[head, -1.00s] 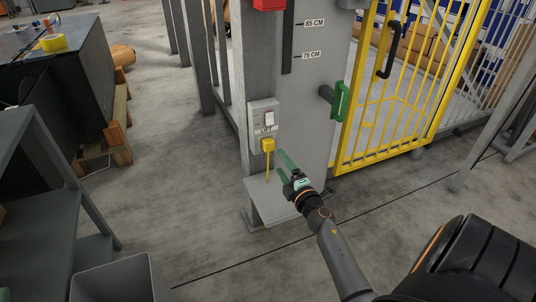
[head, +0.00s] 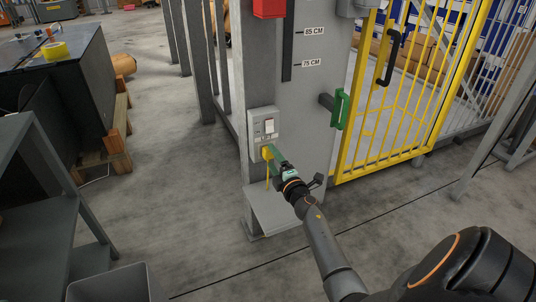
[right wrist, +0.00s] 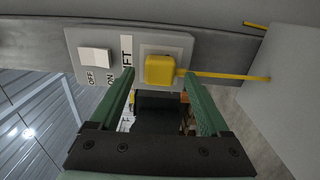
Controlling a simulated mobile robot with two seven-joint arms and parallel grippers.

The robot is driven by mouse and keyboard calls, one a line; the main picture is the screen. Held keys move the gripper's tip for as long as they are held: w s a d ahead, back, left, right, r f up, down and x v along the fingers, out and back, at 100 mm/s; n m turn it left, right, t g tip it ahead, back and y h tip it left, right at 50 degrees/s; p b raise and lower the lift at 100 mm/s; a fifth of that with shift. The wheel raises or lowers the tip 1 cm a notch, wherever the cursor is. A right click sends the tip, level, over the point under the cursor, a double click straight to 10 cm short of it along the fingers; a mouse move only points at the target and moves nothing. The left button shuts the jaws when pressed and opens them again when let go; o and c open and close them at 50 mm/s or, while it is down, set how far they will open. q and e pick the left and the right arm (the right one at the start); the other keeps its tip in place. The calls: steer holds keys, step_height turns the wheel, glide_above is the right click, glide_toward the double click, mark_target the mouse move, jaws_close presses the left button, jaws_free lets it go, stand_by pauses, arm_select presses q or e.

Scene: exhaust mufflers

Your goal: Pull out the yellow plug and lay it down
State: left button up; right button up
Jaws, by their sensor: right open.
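The yellow plug (right wrist: 160,70) sits in the socket of a grey switch plate (right wrist: 83,42) on the grey column, with its yellow cord (right wrist: 225,76) running away from it. In the head view the plug (head: 265,153) is partly hidden behind my right gripper (head: 273,155). In the right wrist view my right gripper (right wrist: 160,75) is open, with one green finger on either side of the plug's near part. I cannot tell whether the fingers touch it. My left gripper is not in view.
A grey shelf (head: 285,208) juts from the column below the plug. A rocker switch (head: 269,126) is just above the plug. A green handle (head: 340,110) and yellow gate (head: 385,130) stand to the right. A grey bin (head: 110,285) is at lower left.

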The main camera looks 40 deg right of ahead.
steer(key=shift+x, duration=1.05)
steer(key=shift+c, duration=0.2)
stand_by(0.3)
jaws_close()
stand_by(0.5)
steer(key=shift+s, duration=0.15)
steer(key=shift+p+v, duration=1.05)
steer(key=shift+v, duration=1.8)
